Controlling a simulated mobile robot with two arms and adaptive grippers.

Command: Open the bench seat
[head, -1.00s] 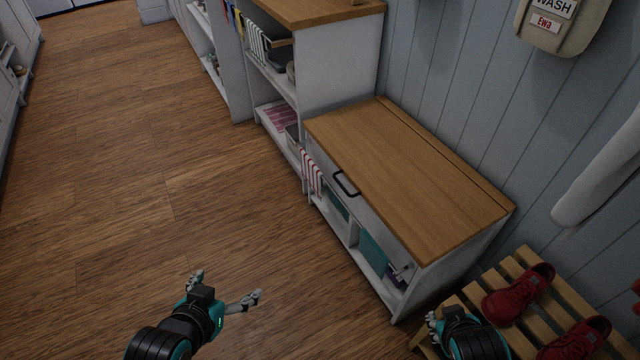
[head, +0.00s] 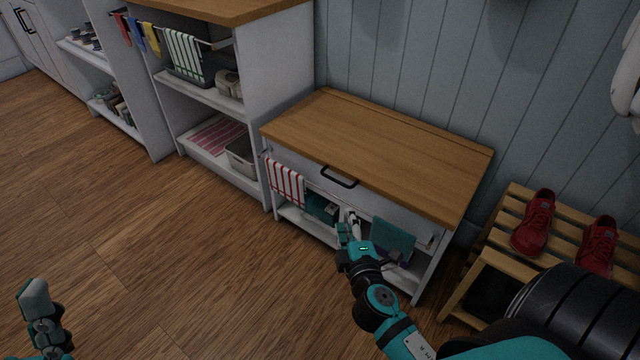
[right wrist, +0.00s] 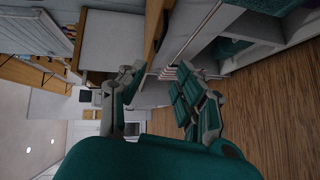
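The bench seat (head: 385,145) has a flat wooden lid that lies shut on a white cabinet against the wall. A black handle (head: 339,177) sits on its front, just below the lid's front edge. My right gripper (head: 362,240) is in front of the bench, below and slightly right of the handle, apart from it. In the right wrist view its two fingers (right wrist: 162,75) are spread with nothing between them. My left gripper (head: 37,310) is only partly in view at the lower left, far from the bench; its finger spread is hidden.
A red-striped towel (head: 285,181) and a teal cloth (head: 393,240) hang at the bench's front, over open shelves. A slatted rack (head: 500,240) with red shoes (head: 535,222) stands right of it. A taller shelf unit (head: 280,65) stands left. Floor in front is clear.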

